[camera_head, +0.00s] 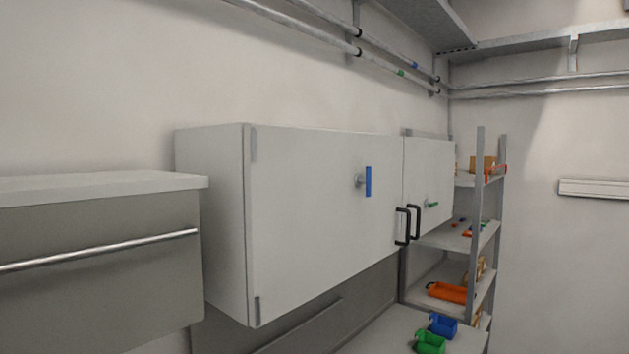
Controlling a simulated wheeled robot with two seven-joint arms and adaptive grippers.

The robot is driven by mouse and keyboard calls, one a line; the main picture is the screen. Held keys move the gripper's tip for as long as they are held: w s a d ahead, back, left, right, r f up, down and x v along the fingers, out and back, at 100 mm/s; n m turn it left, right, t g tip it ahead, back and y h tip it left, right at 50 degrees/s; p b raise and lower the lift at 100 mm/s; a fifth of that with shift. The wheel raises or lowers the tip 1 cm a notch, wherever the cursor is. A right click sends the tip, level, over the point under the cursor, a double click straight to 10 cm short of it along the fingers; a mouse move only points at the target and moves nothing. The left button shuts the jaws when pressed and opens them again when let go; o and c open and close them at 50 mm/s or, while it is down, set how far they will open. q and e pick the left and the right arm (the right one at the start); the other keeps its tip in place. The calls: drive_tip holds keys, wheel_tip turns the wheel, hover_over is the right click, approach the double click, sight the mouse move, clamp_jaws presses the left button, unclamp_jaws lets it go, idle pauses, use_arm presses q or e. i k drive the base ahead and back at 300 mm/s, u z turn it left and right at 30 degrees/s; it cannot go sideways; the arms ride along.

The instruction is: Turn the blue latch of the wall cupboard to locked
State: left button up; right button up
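The wall cupboard (310,220) is white with two doors and hangs on the wall in the middle of the head view. Its doors are closed. The blue latch (368,181) is on the larger, nearer door, joined to a small metal pivot (358,181). Its blue bar stands upright. A green latch (431,204) on the farther door lies about level. Two black handles (407,225) sit side by side where the doors meet. Neither of my grippers is in view.
A grey drawer unit with a light top (100,187) and a metal rail stands at the left. A metal shelf rack (479,230) stands at the right. Pipes run above.

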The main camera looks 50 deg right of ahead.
sight(359, 181)
drive_tip(key=u, duration=0.05)
drive_tip(key=k, duration=0.5)
drive_tip(key=z, duration=1.25)
drive_tip(key=i, duration=0.5)
drive_tip(key=z, duration=0.05)
